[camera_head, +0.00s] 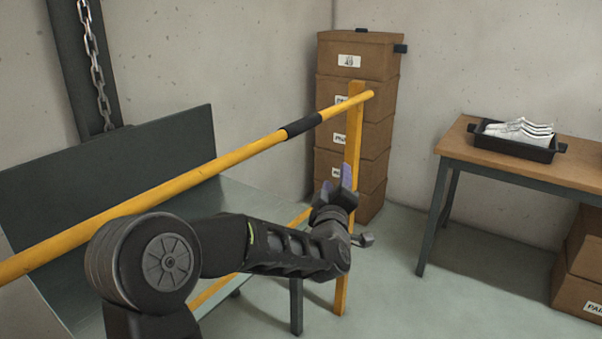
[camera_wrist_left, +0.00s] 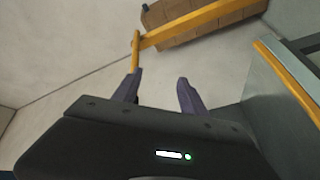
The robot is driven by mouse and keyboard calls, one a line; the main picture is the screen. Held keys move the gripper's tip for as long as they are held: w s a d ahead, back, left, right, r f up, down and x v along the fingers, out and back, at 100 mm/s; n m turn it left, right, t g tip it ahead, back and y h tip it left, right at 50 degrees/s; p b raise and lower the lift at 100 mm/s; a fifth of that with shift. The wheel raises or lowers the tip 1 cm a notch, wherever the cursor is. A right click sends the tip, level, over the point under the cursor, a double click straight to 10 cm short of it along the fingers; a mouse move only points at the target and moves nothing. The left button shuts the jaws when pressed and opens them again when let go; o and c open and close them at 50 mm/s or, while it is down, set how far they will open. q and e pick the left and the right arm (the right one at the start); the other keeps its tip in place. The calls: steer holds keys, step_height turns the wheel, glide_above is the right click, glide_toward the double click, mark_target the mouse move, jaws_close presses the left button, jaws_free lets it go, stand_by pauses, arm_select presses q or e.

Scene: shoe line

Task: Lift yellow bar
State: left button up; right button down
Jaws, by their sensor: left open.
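The yellow bar (camera_head: 222,163) runs from the left edge up to the top of a yellow post (camera_head: 342,268) in the head view. It has a black grip (camera_head: 301,126) near its right end. My left gripper (camera_head: 338,184) is below the bar's right end, close to the post, with its purple fingers pointing up. It is open and holds nothing. In the wrist view its fingers (camera_wrist_left: 159,80) are apart, with yellow pieces beyond them; I cannot tell which piece is the bar. My right gripper is not in view.
A grey bench with a back panel (camera_head: 60,185) stands behind the bar. Stacked cardboard boxes (camera_head: 358,57) stand beyond the post. A wooden table (camera_head: 470,148) with a black tray (camera_head: 515,146) of white items is at right. Floor between post and table is clear.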

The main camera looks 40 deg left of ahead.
mark_target(301, 125)
arm_select(q)
steer(key=s+a+r+n+y+b, duration=0.1)
steer(key=s+r+y, duration=0.1)
steer(key=r, duration=0.1)
steer(key=s+a+r+n+y+b, duration=0.1)
steer(key=a+r+n+y, duration=0.1)
steer(key=r, duration=0.1)
steer(key=s+a+r+n+y+b, duration=0.1)
steer(key=s+a+r+n+y, duration=0.1)
steer(key=shift+s+a+r+b, duration=0.2)
steer(key=shift+s+r+b, duration=0.1)
steer(key=shift+r, duration=0.1)
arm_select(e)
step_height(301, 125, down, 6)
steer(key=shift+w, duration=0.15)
arm_select(q)
steer(key=shift+x, duration=3.9)
steer(key=shift+f, duration=0.1)
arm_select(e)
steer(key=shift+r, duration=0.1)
arm_select(q)
jaws_close()
